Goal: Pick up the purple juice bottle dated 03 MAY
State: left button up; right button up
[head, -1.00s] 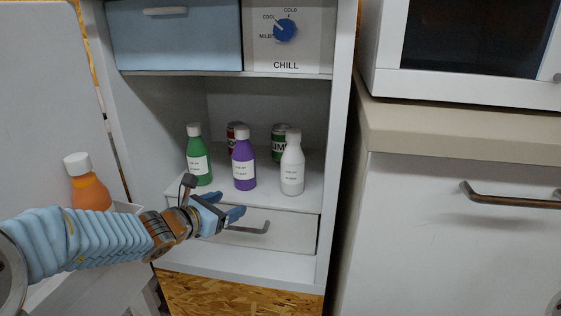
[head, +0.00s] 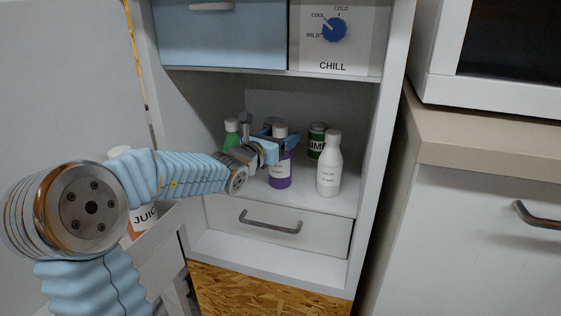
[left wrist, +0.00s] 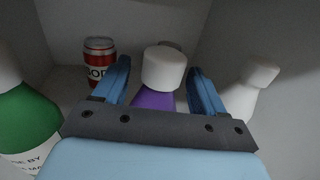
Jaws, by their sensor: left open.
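The purple bottle (head: 280,172) with a white cap stands on the fridge shelf, between a green bottle (head: 232,131) and a white bottle (head: 329,168). Its label is too small to read. My left gripper (head: 284,140) is open at the bottle's upper part. In the left wrist view, the purple bottle (left wrist: 154,99) and its white cap show between the two blue fingers of the gripper (left wrist: 160,85). I cannot tell whether the fingers touch it. The green bottle (left wrist: 22,120) is at the left and the white bottle (left wrist: 243,92) at the right. My right gripper is not in view.
A red can (left wrist: 99,62) and a green can (head: 317,140) stand farther back on the shelf. A drawer (head: 320,233) lies below the shelf. Cabinet walls bound both sides. An orange juice bottle (head: 144,218) stands at the left, partly behind my arm.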

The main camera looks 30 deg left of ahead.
pick_arm(q)
jog(key=shift+w, duration=1.2)
jog(key=shift+c, duration=0.2)
grip_shut()
